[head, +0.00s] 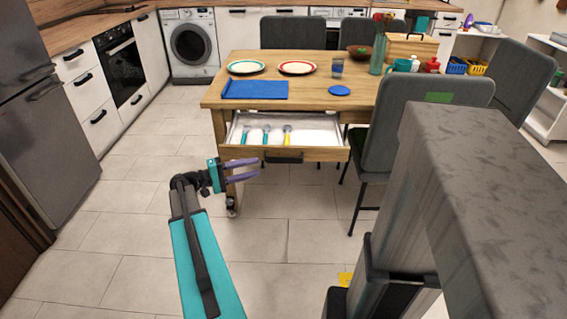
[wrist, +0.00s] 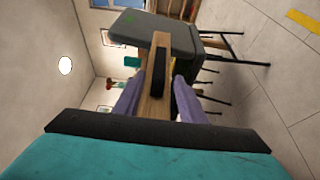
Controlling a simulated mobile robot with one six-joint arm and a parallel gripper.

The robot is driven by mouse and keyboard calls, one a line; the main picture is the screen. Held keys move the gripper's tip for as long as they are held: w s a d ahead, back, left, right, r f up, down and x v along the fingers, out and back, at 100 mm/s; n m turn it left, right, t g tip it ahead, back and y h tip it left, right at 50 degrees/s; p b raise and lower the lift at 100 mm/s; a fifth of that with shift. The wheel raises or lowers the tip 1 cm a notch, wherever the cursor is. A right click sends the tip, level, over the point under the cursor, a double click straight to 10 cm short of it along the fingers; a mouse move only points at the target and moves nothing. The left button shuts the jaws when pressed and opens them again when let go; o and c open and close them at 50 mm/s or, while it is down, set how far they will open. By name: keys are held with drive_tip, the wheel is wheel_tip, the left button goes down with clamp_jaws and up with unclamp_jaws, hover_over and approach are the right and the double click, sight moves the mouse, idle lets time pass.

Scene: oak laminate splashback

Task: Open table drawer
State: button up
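The wooden table (head: 212,97) has its drawer (head: 316,155) pulled out, with the white inside showing. A dark handle (head: 284,157) sits mid-front on the drawer; it also shows as a dark bar in the wrist view (wrist: 159,72). Several utensils with blue-green and yellow handles (head: 266,134) lie in the drawer. My gripper (head: 258,169) is in front of the drawer's left part, its purple fingers pointing right. In the wrist view its fingers (wrist: 157,98) are apart, with the wooden drawer front seen between them. The handle looks beyond the fingertips; I cannot tell whether anything touches.
Plates (head: 246,67), a blue cloth (head: 254,89), a glass and a bottle stand on the table. A grey chair (head: 385,140) stands close to the drawer's right end. Other chairs are behind the table. The tiled floor (head: 140,230) in front and left is clear.

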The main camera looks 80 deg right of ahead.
sight(281, 161)
drive_tip(key=x, duration=1.3)
drive_tip(key=shift+d, duration=0.1)
clamp_jaws()
